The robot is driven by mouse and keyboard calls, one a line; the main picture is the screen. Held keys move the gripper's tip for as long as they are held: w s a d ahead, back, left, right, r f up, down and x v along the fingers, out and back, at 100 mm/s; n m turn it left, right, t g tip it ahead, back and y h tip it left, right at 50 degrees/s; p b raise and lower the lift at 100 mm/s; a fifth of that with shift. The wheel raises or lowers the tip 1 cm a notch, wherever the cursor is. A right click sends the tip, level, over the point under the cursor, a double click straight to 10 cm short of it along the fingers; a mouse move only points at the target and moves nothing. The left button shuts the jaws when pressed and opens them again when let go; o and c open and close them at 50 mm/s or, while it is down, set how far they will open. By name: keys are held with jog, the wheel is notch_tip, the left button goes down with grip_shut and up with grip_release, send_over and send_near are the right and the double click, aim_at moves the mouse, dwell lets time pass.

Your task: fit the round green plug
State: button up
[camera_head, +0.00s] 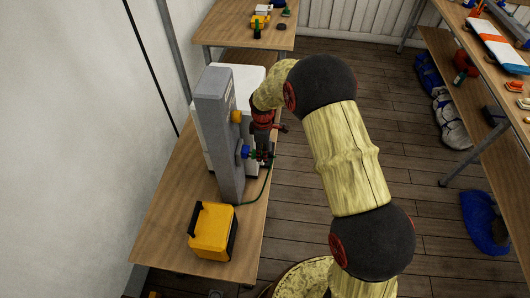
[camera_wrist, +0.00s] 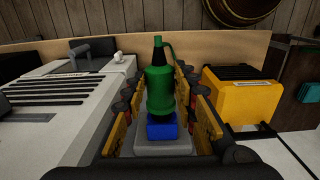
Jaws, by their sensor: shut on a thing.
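The green plug (camera_wrist: 160,95) stands between the jaws of my gripper (camera_head: 264,153) in the wrist view, with a black tip and a thin green cable bending off its top. My gripper is shut on it. The plug's lower end lines up with a blue socket (camera_wrist: 162,130) and appears to meet it; how deep it sits is hidden. In the head view the blue socket (camera_head: 243,150) is on the side of a grey post (camera_head: 212,130), and only a little green of the plug (camera_head: 254,155) shows beside my gripper. A yellow round fitting (camera_head: 236,116) sits higher on the post.
The post stands on a wooden table (camera_head: 180,185) along the wall, with a white box (camera_head: 247,78) behind it. A yellow box (camera_head: 212,232) stands at the near end. A green cable (camera_head: 262,192) hangs beside the post.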

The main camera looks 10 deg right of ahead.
jog(key=shift+w+a, duration=0.3)
jog(key=shift+a, duration=0.5)
jog(key=o, duration=1.2)
jog(key=shift+o, duration=0.2)
jog(key=shift+r, duration=0.1)
notch_tip(320, 180, up, 12)
